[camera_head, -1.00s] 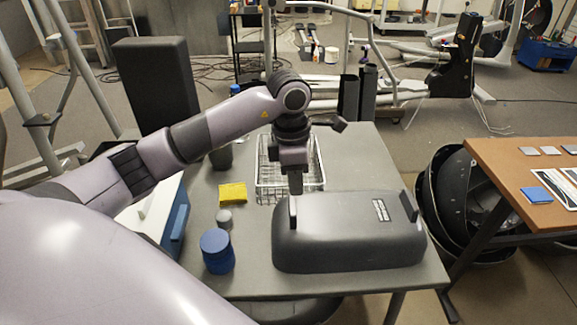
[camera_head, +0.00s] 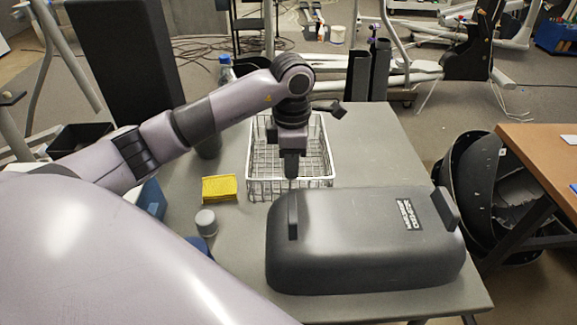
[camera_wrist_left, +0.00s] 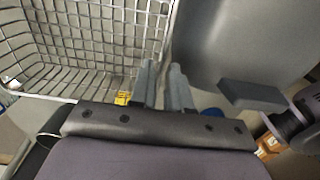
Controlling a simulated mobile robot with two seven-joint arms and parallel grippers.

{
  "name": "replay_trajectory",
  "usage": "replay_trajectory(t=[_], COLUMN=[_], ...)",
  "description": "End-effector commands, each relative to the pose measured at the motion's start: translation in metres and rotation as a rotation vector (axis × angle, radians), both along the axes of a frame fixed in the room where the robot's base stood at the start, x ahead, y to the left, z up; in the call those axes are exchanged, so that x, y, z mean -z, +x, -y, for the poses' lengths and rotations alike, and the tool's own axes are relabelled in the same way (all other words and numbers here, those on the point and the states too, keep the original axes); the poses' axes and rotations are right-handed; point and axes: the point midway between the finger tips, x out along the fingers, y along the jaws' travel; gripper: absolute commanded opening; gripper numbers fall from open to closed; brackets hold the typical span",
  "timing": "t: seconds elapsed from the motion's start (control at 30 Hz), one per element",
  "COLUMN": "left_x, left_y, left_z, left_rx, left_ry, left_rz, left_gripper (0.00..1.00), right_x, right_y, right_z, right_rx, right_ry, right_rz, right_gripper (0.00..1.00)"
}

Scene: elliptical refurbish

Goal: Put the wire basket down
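The white wire basket (camera_head: 325,158) is at the far middle of the grey table (camera_head: 375,150), behind the dark grey tub. It looks upright, and I cannot tell whether its bottom touches the table. My left gripper (camera_head: 291,176) points down at the basket's near rim. In the left wrist view the basket (camera_wrist_left: 90,42) fills the upper left, and its rim runs to the closely spaced fingers (camera_wrist_left: 163,72), which look shut on it. The fingers hide the exact contact. My right gripper is not in view.
A dark grey tub (camera_head: 365,245) lies upside down in front of the basket. A yellow sponge (camera_head: 219,188) and a small grey jar (camera_head: 206,222) are left of the basket. A dark cup (camera_head: 208,145) stands behind the sponge. The table's right side is clear.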

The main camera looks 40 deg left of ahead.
Motion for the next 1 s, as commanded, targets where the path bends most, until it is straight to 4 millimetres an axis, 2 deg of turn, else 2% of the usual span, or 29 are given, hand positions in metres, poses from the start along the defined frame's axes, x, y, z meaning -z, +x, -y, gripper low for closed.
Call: replay_trajectory(t=[0.33, 0.5, 0.8, 0.87, 1.0], left_x=[0.041, 0.062, 0.067, 0.066, 0.065], left_y=[-0.005, -0.005, -0.004, -0.004, -0.003], left_z=[0.001, 0.001, 0.001, 0.001, 0.001], left_rx=[0.000, 0.000, 0.001, 0.001, 0.001], left_ry=[-0.002, 0.000, 0.000, 0.000, 0.000], left_rz=[-0.006, -0.004, 0.000, 0.000, 0.004], left_gripper=[0.17, 0.17, 0.17, 0.00, 0.00], right_x=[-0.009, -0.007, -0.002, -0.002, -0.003], right_y=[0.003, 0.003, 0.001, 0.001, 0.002], right_z=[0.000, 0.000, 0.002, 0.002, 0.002], right_rx=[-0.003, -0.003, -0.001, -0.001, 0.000], right_ry=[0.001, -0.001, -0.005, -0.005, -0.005], right_rz=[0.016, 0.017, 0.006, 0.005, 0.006], right_gripper=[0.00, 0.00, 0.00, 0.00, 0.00])
